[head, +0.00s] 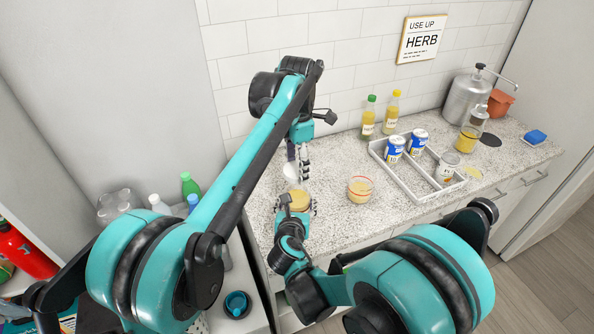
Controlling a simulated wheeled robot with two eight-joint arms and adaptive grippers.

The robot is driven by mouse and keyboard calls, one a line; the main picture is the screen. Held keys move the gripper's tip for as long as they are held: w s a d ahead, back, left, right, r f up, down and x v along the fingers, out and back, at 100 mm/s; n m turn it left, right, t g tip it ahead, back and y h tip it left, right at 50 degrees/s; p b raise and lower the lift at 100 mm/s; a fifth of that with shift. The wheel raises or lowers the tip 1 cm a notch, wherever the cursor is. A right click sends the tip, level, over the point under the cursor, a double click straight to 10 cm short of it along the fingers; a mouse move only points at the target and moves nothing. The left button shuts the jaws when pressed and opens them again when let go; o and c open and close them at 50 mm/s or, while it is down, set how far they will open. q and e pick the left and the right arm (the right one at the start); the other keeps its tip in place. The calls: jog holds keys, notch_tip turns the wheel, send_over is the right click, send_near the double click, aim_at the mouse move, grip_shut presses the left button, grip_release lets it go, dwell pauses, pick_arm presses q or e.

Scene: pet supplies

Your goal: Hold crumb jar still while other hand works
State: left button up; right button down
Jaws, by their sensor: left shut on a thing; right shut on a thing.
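The crumb jar (299,199), a small round container with a tan top or contents, is at the counter's front left. My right gripper (296,208) is shut on it, with fingers at its sides. My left gripper (298,165) is above and behind the jar, pointing down. It is shut on a small white thing (291,174), perhaps a cup or scoop, partly hidden by the fingers. I cannot tell whether the white thing touches the jar. A similar glass jar with tan contents and a red rim (360,189) stands apart to the right.
A white divided tray (402,176) holds two blue-and-white cans (394,149) and a jar (447,167). Two yellow bottles (368,117) stand by the wall. A metal dispenser (468,100) and a blue sponge (535,137) are farther right. The counter around the red-rimmed jar is clear.

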jog(key=shift+c, duration=1.2)
grip_release()
jog(key=shift+s, duration=0.1)
